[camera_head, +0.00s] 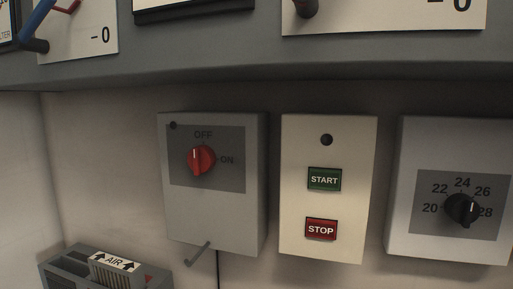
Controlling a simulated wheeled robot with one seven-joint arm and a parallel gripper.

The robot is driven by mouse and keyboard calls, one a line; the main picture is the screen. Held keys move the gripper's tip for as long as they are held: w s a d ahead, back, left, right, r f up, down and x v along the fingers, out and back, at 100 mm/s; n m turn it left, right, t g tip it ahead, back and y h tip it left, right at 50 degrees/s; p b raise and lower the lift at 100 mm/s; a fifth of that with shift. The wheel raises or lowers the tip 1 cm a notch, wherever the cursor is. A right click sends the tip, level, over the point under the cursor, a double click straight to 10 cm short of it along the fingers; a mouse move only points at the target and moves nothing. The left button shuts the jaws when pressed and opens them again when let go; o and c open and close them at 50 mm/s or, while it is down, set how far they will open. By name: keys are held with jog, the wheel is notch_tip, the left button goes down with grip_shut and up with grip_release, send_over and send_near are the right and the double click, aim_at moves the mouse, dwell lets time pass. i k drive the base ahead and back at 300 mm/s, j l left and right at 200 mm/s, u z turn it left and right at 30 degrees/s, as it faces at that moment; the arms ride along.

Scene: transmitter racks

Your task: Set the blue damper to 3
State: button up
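A blue lever (41,16) shows in the top left corner of the head view, cut off by the frame's upper edge. Its lower end meets a dark, rounded part near a white scale plate (100,38). The plate carries a tick and the number 0; the rest of its scale, including any 3, is out of view. I cannot tell whether this lever is the blue damper or what it reads. My gripper is not in view.
A red thin part (67,9) is beside the blue lever. A second scale plate (400,17) with a 0 is at top right. Below the grey ledge are a red OFF/ON switch (201,160), START (324,179) and STOP (321,229) buttons, a black dial (461,209) and an AIR unit (115,261).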

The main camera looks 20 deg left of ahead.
aim_at(24, 41)
jog(key=u, duration=1.35)
